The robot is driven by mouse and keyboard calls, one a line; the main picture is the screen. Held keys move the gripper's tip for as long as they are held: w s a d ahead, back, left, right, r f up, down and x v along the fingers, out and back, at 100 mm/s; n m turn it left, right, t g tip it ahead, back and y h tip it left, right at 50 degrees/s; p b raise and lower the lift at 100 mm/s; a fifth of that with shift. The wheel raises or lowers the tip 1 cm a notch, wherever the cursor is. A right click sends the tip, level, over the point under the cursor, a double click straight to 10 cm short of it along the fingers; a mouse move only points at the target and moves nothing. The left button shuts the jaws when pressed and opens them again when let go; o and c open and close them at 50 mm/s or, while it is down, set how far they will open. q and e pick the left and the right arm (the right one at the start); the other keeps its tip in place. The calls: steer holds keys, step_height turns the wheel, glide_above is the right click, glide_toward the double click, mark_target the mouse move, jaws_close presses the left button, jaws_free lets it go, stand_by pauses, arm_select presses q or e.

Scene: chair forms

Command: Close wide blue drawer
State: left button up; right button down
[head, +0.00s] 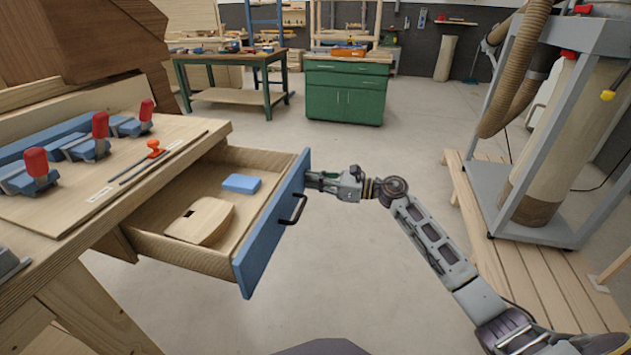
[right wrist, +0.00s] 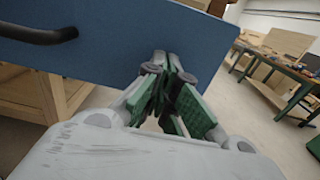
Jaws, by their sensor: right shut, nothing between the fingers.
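The wide blue drawer (head: 272,230) is pulled out from under the workbench at left, with its blue front facing right. Its dark handle (head: 294,208) is on the front, and it also shows in the right wrist view (right wrist: 38,34). My right gripper (head: 310,180) is shut and empty, its fingertips at the far part of the drawer front. In the right wrist view the closed fingertips (right wrist: 167,62) are up against or very close to the blue front (right wrist: 115,45), to the right of the handle. Exact contact cannot be told. My left gripper is not in view.
In the drawer lie a wooden piece (head: 200,220) and a blue block (head: 241,183). Red-handled clamps (head: 100,135) sit on the workbench top (head: 140,165). A dust collector (head: 550,130) stands on a wooden pallet (head: 525,240) at right. The floor between is clear.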

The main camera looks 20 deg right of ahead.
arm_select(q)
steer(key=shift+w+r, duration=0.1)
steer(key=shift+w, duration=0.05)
arm_select(e)
steer(key=b, duration=0.3)
glide_toward(232, 166)
steer(key=s, duration=0.1)
steer(key=s+r, duration=0.1)
steer(key=s, duration=0.1)
steer(key=s+r, duration=0.1)
steer(key=shift+s, duration=0.2)
steer(key=b+x, duration=0.2)
steer(key=x, duration=0.7)
steer(key=shift+w+a, duration=0.35)
steer(key=shift+a, duration=0.1)
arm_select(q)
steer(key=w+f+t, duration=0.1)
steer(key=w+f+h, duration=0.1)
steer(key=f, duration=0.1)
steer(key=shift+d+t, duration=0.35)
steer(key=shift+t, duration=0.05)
arm_select(e)
steer(key=shift+r, duration=0.3)
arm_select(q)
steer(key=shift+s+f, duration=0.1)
arm_select(e)
steer(key=shift+d, duration=0.1)
